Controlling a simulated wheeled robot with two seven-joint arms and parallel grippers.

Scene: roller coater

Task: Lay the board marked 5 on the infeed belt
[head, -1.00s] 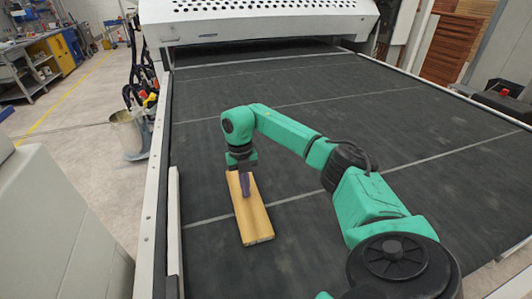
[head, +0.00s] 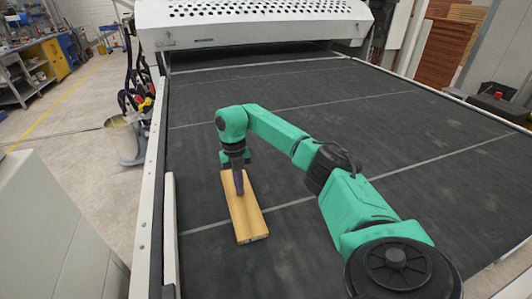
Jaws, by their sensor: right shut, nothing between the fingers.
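A light wooden board (head: 247,219) lies flat on the dark infeed belt (head: 330,250), near its left side. No number can be read on it at this size. My right gripper (head: 239,191) points down over the board's middle. Its dark fingers look shut and empty, and they hide a small strip of the wood. I cannot tell whether the fingertips touch the board. My left gripper is not in view.
The white machine hood (head: 250,24) spans the belt's far end, with a dark opening below it. A pale side rail (head: 150,215) runs along the belt's left edge. The belt is clear beyond the board. A metal bucket (head: 124,138) stands on the floor at left.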

